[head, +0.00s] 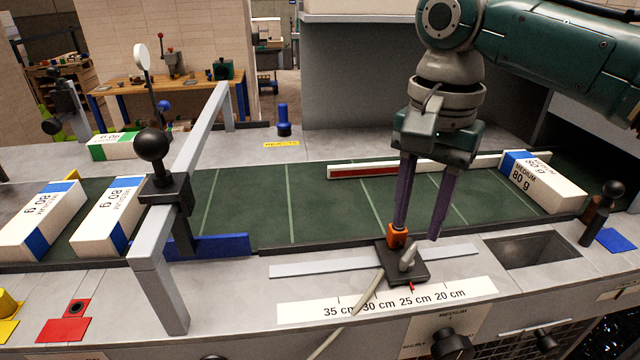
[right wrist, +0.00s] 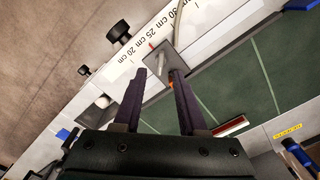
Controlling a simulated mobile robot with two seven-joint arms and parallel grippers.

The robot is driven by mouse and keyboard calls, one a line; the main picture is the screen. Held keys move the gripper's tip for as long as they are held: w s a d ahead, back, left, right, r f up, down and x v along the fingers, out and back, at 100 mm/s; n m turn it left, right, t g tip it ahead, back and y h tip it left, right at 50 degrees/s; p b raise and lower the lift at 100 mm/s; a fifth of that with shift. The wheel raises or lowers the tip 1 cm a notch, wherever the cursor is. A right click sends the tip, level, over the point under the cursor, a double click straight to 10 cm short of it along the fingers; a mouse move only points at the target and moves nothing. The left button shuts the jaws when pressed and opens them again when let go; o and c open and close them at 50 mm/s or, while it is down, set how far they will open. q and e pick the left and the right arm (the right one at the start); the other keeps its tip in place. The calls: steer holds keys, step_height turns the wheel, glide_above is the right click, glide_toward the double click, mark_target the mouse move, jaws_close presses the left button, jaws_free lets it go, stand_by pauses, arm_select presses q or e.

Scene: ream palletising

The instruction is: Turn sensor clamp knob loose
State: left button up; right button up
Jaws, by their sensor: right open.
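The sensor clamp is a dark block (head: 403,268) on the pale rail in front of the green conveyor, with a small orange sensor (head: 397,235) on it. Its light grey clamp knob (head: 408,257) stands tilted on the block. My right gripper (head: 418,234) is open and points down, its purple fingers just above the clamp. In the right wrist view the knob (right wrist: 160,64) shows between and just beyond the open fingertips (right wrist: 157,74), with no clear contact. The left finger partly overlaps the sensor in the head view. My left gripper is not in view.
A ruler strip (head: 385,303) lies in front of the rail (head: 310,269). A grey cable runs from the clamp over the front edge. White-and-blue reams (head: 110,215) lie at left, another (head: 543,182) at right. A grey gantry (head: 160,290) with a black knob crosses the conveyor.

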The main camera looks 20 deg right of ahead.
mark_target(408, 253)
step_height(408, 253, down, 6)
steer(key=shift+r, duration=0.1)
jaws_close()
stand_by(0.4)
stand_by(0.3)
